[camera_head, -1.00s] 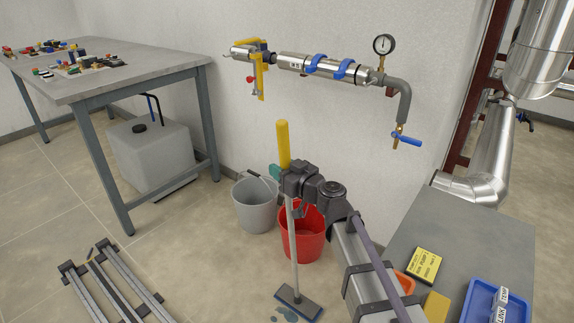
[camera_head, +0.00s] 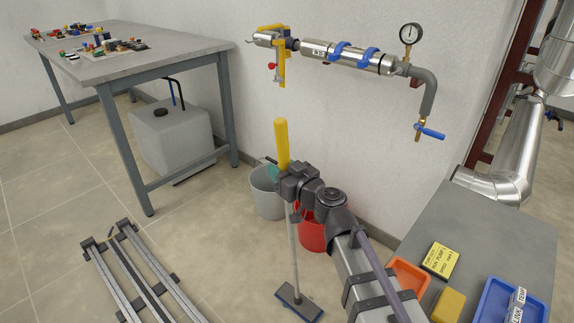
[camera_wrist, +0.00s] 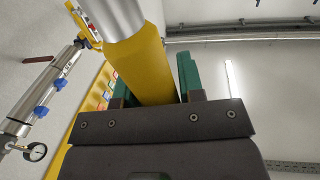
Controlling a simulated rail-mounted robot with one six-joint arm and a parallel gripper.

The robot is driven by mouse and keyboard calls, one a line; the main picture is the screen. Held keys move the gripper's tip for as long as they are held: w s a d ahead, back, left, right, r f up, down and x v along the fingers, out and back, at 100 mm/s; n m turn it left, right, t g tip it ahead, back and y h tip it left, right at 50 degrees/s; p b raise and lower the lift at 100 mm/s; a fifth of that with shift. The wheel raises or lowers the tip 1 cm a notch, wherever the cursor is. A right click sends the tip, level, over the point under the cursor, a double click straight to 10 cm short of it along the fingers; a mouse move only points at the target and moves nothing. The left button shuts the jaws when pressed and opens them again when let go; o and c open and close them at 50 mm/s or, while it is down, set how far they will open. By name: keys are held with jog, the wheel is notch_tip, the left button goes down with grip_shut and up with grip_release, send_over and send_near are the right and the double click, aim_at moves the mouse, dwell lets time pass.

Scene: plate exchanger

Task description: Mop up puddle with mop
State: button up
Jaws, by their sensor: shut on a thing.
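My gripper (camera_head: 284,178) is shut on the mop, with its teal fingers around the yellow handle (camera_head: 281,142). The wrist view shows the yellow handle (camera_wrist: 148,68) between the two fingers, with the silver pole beyond. The mop stands almost upright; its thin grey pole (camera_head: 294,250) runs down to a flat dark head (camera_head: 298,304) with a blue edge, at floor level. Whether the head presses on the floor I cannot tell. The puddle does not show now; I cannot tell whether the mop head covers it.
A grey bucket (camera_head: 264,198) and a red bucket (camera_head: 311,237), partly behind my arm, stand by the wall. A metal rail frame (camera_head: 140,273) lies at left. A grey workbench (camera_head: 402,246) with bins is at right. Open floor (camera_head: 215,255) lies left of the mop.

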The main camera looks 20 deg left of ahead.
jog(key=s+a, duration=0.3)
jog(key=s, duration=0.4)
jog(key=s+a, duration=0.3)
jog(key=s, duration=0.4)
jog(key=shift+s+a, duration=0.2)
jog(key=shift+a, duration=0.15)
notch_tip(320, 180, up, 5)
jog(key=p, duration=0.5)
jog(key=shift+r, duration=0.1)
grip_shut()
dwell(0.8)
notch_tip(320, 180, up, 27)
jog(key=p, duration=2.7)
jog(key=shift+f, duration=0.2)
